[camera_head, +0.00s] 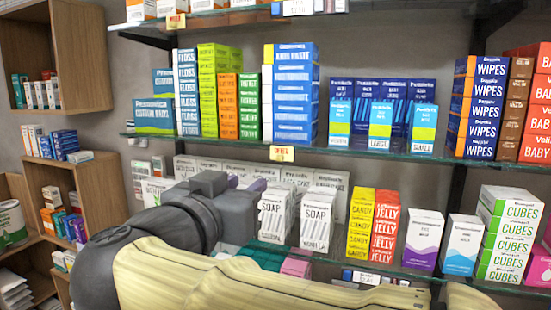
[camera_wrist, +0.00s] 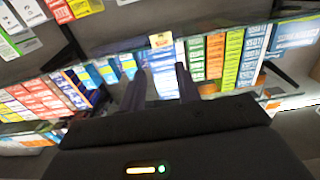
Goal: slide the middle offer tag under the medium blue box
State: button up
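A small yellow and white offer tag (camera_head: 282,153) sits on the front edge of the middle glass shelf, below a blue box stack. It also shows in the wrist view (camera_wrist: 161,39), beyond my fingertips. Three smaller blue boxes stand to its right on that shelf: one at left (camera_head: 340,124), one reading LARGE (camera_head: 380,127) and one reading SMALL (camera_head: 422,128). The left one's size word is too small to read. My gripper (camera_wrist: 160,73) is open and empty, its two dark fingers apart. In the head view it is below and left of the tag, partly hidden by my arm.
Another offer tag (camera_head: 176,21) is on the upper shelf edge. Tall dark blue boxes (camera_head: 366,90) stand behind the smaller blue ones. Soap boxes (camera_head: 317,222) stand on the lower shelf near my gripper. Wipes boxes (camera_head: 483,130) are at the right.

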aim_at(279, 159)
jog(key=p+x, duration=0.4)
jog(key=x, duration=1.1)
jog(key=shift+a+f, duration=0.1)
grip_shut()
